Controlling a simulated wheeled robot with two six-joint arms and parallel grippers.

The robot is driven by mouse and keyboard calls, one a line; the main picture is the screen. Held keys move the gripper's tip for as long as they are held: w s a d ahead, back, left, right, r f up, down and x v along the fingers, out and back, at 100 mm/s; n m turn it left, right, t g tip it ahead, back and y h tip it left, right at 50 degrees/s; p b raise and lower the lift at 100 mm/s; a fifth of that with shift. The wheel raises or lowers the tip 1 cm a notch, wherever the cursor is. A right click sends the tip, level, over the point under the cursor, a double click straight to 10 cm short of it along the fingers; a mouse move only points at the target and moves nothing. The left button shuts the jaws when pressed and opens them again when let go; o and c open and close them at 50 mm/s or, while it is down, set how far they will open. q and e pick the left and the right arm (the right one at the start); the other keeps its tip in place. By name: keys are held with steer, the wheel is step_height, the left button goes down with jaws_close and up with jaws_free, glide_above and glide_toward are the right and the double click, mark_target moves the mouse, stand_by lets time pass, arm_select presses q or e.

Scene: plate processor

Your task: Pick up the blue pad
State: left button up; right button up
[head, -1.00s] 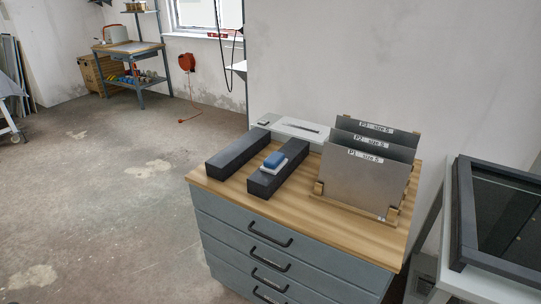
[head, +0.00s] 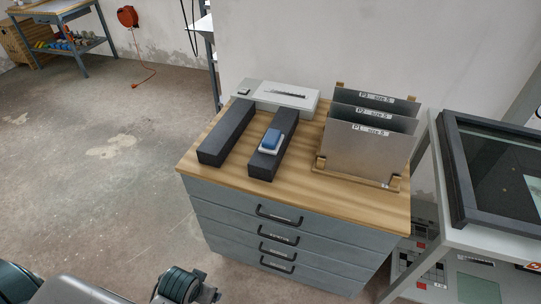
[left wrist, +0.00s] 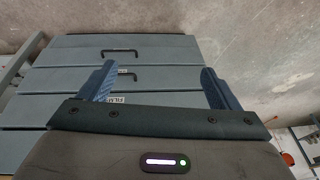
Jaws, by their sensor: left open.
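The blue pad (head: 272,136) sits on a white base (head: 271,149) on top of the right one of two dark bars. The bars lie on the wooden top of a grey drawer cabinet. In the left wrist view my left gripper (left wrist: 158,88) is open and empty, with its two blue fingers wide apart in front of the cabinet drawers (left wrist: 140,77). The pad does not show in that view. In the head view parts of my own arm show at the bottom left, well below and away from the pad. My right gripper is not in view.
The left dark bar (head: 226,133) lies beside the pad's bar. A grey box (head: 280,96) stands behind them. Upright labelled metal plates (head: 355,150) stand in a wooden rack to the right. A black-framed unit (head: 495,170) stands further right. Open floor (head: 110,180) lies left of the cabinet.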

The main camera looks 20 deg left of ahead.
arm_select(q)
step_height(320, 180, up, 6)
step_height(320, 180, up, 20)
steer(key=t+h+p, duration=0.1)
steer(key=p, duration=0.1)
glide_above(272, 136)
steer(key=s, duration=0.4)
steer(key=shift+n, duration=0.3)
steer(key=p+x, duration=0.1)
steer(key=x, duration=0.4)
steer(key=shift+w, duration=0.15)
steer(key=shift+w+f+p, duration=0.2)
steer(key=shift+f+p, duration=0.25)
steer(key=shift+f, duration=0.1)
steer(key=p+x, duration=0.1)
steer(key=x, duration=0.2)
steer(key=shift+f, duration=0.1)
steer(key=shift+w+f, duration=0.2)
steer(key=shift+f, duration=0.3)
steer(key=c, duration=1.1)
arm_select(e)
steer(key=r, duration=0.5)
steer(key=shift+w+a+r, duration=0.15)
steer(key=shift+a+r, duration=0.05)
arm_select(q)
steer(key=shift+r+p, duration=0.25)
steer(key=shift+p, duration=0.05)
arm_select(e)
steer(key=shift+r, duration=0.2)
